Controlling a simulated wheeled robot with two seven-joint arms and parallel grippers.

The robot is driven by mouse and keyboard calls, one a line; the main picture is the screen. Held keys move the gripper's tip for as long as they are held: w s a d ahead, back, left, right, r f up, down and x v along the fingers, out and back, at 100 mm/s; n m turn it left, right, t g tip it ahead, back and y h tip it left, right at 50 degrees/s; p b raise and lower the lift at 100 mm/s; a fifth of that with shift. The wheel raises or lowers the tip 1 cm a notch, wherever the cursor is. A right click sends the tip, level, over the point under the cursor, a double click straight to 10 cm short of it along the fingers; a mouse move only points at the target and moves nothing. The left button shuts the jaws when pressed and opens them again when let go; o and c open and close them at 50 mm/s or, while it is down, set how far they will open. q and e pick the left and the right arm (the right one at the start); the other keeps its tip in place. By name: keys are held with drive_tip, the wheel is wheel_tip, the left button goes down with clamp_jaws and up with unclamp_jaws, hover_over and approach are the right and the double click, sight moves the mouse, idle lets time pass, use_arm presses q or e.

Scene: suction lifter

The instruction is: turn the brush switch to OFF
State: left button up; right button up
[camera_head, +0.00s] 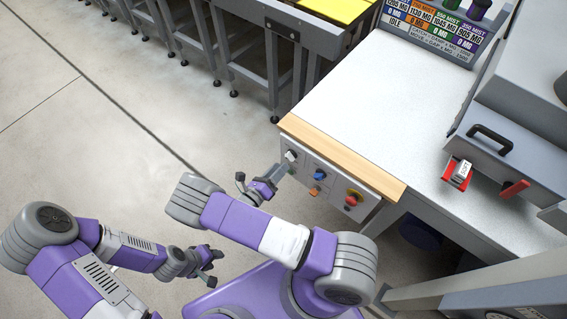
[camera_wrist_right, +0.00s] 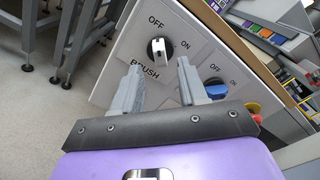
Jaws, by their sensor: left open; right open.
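The brush switch (camera_wrist_right: 158,49) is a black round knob with a white handle, on a pale panel with OFF above it, ON to its right and BRUSH below. Its handle stands nearly upright in the right wrist view, its upper end toward OFF; I cannot tell which end is the pointer. In the head view the switch (camera_head: 291,156) is at the panel's left end. My right gripper (camera_wrist_right: 158,78) is open and empty, its fingertips just below the knob, apart from it. In the head view my left gripper (camera_head: 212,267) is open and empty, away from the panel.
A blue knob (camera_wrist_right: 214,87) sits right of the brush switch, close to my right finger. A red emergency button (camera_head: 354,197) and an orange button (camera_head: 315,190) are further along the panel. A wooden edge (camera_head: 340,155) runs above it. The floor at left is clear.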

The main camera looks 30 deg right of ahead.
drive_tip(key=v, duration=0.3)
drive_tip(key=shift+s+a, duration=0.15)
drive_tip(key=shift+a, duration=0.2)
drive_tip(key=s+d+f+m+g+y, duration=0.1)
drive_tip(key=s+f+m+g+y, duration=0.2)
drive_tip(key=s+f+m+g, duration=0.3)
drive_tip(key=s+d+f+m+g+y, duration=0.1)
drive_tip(key=s+f+m+g+y, duration=0.3)
drive_tip(key=s, duration=0.4)
drive_tip(key=s+a+f+m+g+y, duration=0.1)
drive_tip(key=s+a+m+y, duration=0.1)
drive_tip(key=a+m+y, duration=0.4)
drive_tip(key=s+a+f+m+g+y, duration=0.1)
drive_tip(key=s+a+m+y, duration=0.2)
drive_tip(key=a+m+y, duration=0.3)
drive_tip(key=w+d+r+m+t+y+b, duration=0.1)
drive_tip(key=w+m+t, duration=0.4)
drive_tip(key=m, duration=0.7)
drive_tip(key=shift+w+d+r+t+y, duration=0.3)
drive_tip(key=shift+w+y, duration=0.1)
drive_tip(key=shift+w, duration=0.35)
